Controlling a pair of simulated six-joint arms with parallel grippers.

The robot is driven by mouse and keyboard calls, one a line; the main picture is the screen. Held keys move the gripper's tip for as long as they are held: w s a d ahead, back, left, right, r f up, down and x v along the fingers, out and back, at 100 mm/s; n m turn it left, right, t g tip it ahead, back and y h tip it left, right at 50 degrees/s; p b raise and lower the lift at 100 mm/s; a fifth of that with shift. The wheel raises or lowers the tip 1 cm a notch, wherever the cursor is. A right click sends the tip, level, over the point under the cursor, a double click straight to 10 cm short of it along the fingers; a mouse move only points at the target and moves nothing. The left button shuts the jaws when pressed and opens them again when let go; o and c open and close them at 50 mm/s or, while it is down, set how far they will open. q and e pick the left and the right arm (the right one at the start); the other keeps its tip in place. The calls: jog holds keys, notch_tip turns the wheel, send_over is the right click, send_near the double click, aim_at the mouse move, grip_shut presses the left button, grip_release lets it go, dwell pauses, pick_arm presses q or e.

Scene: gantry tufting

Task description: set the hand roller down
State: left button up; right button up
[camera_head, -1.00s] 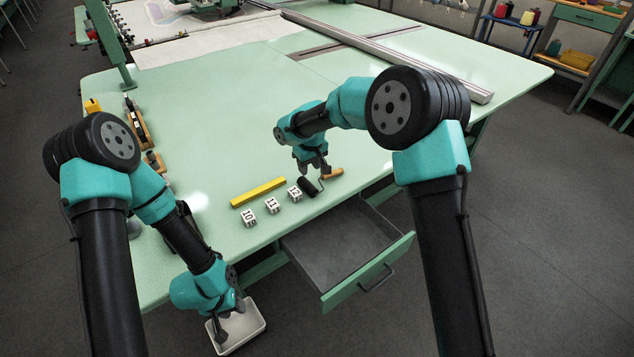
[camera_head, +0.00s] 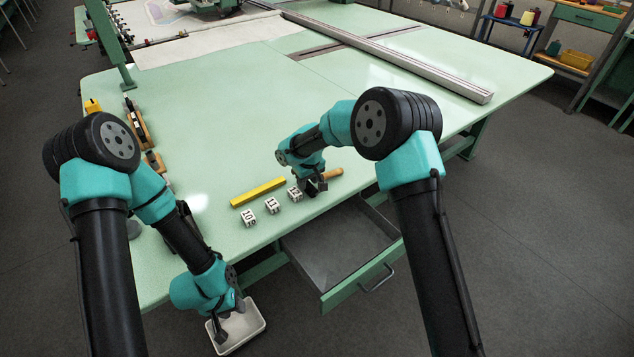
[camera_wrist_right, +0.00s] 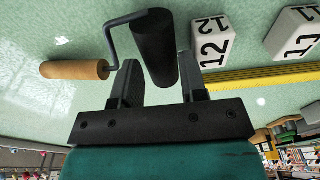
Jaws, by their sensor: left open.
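The hand roller has a black cylinder (camera_wrist_right: 155,45), a bent metal arm and an orange-tan handle (camera_head: 333,173). It lies on the green table near the front edge, by the numbered cubes. My right gripper (camera_head: 316,190) is low over the cylinder, which it largely hides in the head view. In the right wrist view, my right gripper's fingers (camera_wrist_right: 158,80) stand on either side of the cylinder; whether they press on it is unclear. The handle (camera_wrist_right: 75,69) lies outside the fingers. My left gripper (camera_head: 220,333) is open, over a white bin (camera_head: 250,333) below the table edge.
White cubes numbered 10 (camera_head: 248,217), 11 (camera_head: 272,205) and 12 (camera_head: 295,194) stand in a row beside a yellow bar (camera_head: 258,192). An open drawer (camera_head: 345,245) juts out below the front edge. Tools lie along the left edge. The table's middle is clear.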

notch_tip(320, 180, down, 2)
jog(key=shift+w+a+f, duration=0.1)
jog(key=shift+f, duration=0.05)
dwell(0.4)
jog(key=c, duration=0.7)
jog(key=shift+o, duration=0.2)
jog(key=shift+r, duration=0.5)
notch_tip(320, 180, up, 3)
jog(key=shift+f, duration=0.1)
jog(key=s+r, duration=0.1)
jog(key=s, duration=1.5)
jog(key=shift+r, duration=0.15)
